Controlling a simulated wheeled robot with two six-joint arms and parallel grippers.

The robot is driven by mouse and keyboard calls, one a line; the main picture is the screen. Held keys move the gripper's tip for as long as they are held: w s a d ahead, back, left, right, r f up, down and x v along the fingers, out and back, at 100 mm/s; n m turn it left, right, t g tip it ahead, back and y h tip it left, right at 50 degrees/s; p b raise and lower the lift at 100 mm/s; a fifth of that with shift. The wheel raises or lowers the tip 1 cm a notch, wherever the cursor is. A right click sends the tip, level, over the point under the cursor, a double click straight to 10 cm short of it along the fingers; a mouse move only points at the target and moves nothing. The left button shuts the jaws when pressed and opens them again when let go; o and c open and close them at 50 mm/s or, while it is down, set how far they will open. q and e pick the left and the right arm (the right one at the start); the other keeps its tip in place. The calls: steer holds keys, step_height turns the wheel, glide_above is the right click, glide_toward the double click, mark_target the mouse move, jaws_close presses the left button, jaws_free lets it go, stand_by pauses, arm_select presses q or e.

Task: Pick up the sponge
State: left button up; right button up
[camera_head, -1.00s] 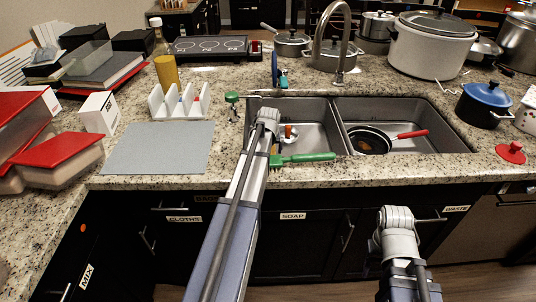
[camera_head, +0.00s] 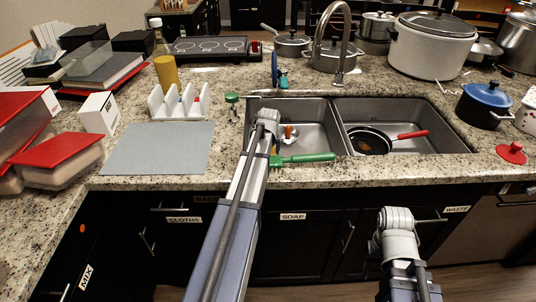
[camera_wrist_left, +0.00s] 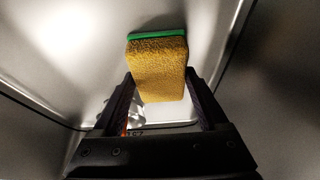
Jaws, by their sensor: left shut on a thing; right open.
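The sponge (camera_wrist_left: 160,68) is a yellow block with a green layer along its top edge in the left wrist view. My left gripper (camera_wrist_left: 160,90) is shut on it, with one black finger on each side. The sponge is inside the metal sink. In the head view my left arm reaches over the left basin (camera_head: 312,115), and its wrist hides the gripper and the sponge. My right gripper (camera_head: 398,225) is low in front of the cabinets, away from the sink. It is open, with its fingers hardly visible.
A green-handled brush (camera_head: 302,158) lies at the sink's front edge. A black pan (camera_head: 370,141) with a red handle sits in the right basin. The faucet (camera_head: 340,45) stands behind. A grey mat (camera_head: 157,150) on the left is bare.

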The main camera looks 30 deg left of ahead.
arm_select(q)
steer(key=c, duration=0.3)
steer(key=shift+c, duration=0.2)
steer(key=shift+r, duration=0.15)
steer(key=shift+r+p, duration=0.55)
steer(key=shift+p, duration=0.15)
step_height(320, 180, up, 3)
steer(key=p, duration=0.2)
steer(key=shift+p, duration=0.4)
steer(key=w+d, duration=0.3)
steer(key=d, duration=0.2)
steer(key=w+d, duration=0.3)
steer(key=d, duration=0.2)
steer(key=w+d, duration=0.3)
steer(key=d, duration=0.2)
steer(key=shift+w+d+f, duration=0.2)
